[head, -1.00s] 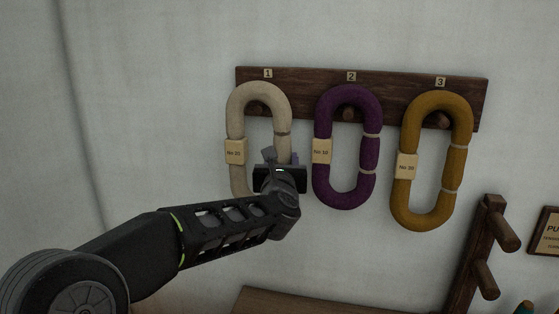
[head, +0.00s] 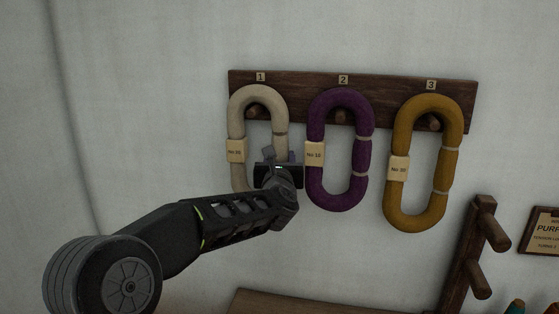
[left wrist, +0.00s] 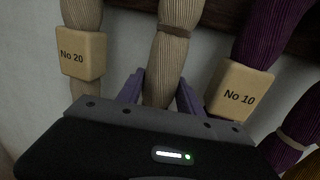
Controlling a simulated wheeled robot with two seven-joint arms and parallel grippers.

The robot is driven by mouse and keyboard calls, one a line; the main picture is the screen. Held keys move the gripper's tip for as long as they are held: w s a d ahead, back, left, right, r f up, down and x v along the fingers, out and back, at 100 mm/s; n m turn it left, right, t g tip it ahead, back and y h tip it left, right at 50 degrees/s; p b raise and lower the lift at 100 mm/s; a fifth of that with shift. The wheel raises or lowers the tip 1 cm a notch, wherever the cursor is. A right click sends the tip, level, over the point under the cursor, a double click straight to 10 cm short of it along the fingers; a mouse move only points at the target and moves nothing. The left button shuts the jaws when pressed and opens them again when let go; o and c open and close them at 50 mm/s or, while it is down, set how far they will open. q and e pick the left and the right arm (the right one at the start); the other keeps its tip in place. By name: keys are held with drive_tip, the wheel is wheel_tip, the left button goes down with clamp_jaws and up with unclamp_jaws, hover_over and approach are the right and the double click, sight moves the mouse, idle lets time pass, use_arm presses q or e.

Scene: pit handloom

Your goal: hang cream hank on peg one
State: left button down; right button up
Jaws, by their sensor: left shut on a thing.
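The cream hank (head: 257,95) is an upright loop at the left end of the dark wooden peg board, under the label 1. Peg one (head: 252,113) shows inside the top of its loop. Its tag (head: 236,151) is on its left side. My left gripper (head: 279,156) is at the right strand of the hank, low on the loop. In the left wrist view, the purple fingers (left wrist: 160,92) stand on both sides of the cream strand (left wrist: 171,55), shut on it. My gripper hides the loop's lower right. My right gripper is not in view.
A purple hank (head: 363,155) hangs on peg 2, close to the right of my gripper. A mustard hank (head: 452,165) hangs on peg 3. A wooden rack with pegs (head: 465,255) stands lower right. A wooden top (head: 300,301) is below. The wall left is bare.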

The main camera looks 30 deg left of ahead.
use_arm(q)
drive_tip(key=shift+f, duration=0.4)
drive_tip(key=c, duration=1.2)
unclamp_jaws()
drive_tip(key=shift+c, duration=0.2)
drive_tip(key=o, duration=0.3)
drive_tip(key=shift+w, duration=0.15)
drive_tip(key=shift+o, duration=1.2)
drive_tip(key=shift+r, duration=0.1)
drive_tip(key=b+v, duration=0.2)
drive_tip(key=v, duration=0.5)
drive_tip(key=shift+s+d, duration=0.2)
drive_tip(key=shift+s, duration=0.15)
